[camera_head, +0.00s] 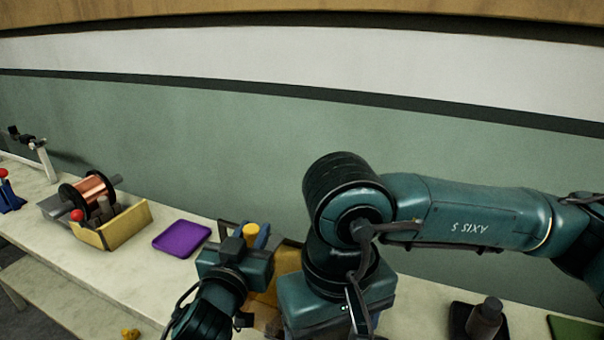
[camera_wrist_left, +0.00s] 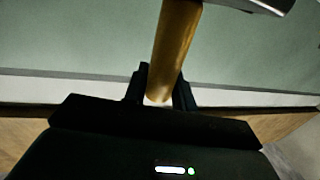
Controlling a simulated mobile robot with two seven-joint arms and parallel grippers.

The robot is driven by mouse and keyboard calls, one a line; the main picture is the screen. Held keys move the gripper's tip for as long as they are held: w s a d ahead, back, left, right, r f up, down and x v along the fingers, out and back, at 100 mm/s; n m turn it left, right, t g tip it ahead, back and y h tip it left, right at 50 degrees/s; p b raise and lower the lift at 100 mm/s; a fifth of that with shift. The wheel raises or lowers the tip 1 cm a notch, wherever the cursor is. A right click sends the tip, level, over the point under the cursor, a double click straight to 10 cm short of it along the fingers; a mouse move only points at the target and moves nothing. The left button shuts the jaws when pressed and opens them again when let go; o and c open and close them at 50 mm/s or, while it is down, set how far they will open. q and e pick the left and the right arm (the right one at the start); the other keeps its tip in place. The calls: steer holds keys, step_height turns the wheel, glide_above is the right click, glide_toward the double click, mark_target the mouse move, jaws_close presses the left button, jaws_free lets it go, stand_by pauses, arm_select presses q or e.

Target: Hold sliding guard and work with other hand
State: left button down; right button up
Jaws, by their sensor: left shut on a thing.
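My left gripper (camera_wrist_left: 162,88) is shut on a round ochre-yellow bar (camera_wrist_left: 176,40) that rises between its two dark fingers in the left wrist view. In the head view my left wrist comes up from the bottom, and a short yellow cylinder (camera_head: 251,232) shows just above it, beside a blue part (camera_head: 263,234). This yellow cylinder looks like the held handle of the sliding guard. An ochre panel (camera_head: 287,261) shows behind, partly covered by my arms. My right arm crosses from the right and bends down beside the left gripper; its gripper is out of sight.
A copper spool (camera_head: 88,189) in an ochre-sided holder (camera_head: 127,226) and a purple tray (camera_head: 181,239) stand left on the bench. A small yellow piece (camera_head: 130,333) lies at bottom left. A dark cylinder (camera_head: 485,318) and a green mat (camera_head: 578,329) are at right.

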arm_select(q)
steer(key=shift+s+d, duration=0.4)
steer(key=shift+d, duration=0.5)
steer(key=shift+s+d, duration=0.35)
steer(key=shift+d, duration=0.55)
steer(key=shift+s+d, duration=0.4)
steer(key=shift+d, duration=0.5)
steer(key=c, duration=1.1)
jaws_free()
steer(key=shift+o, duration=0.2)
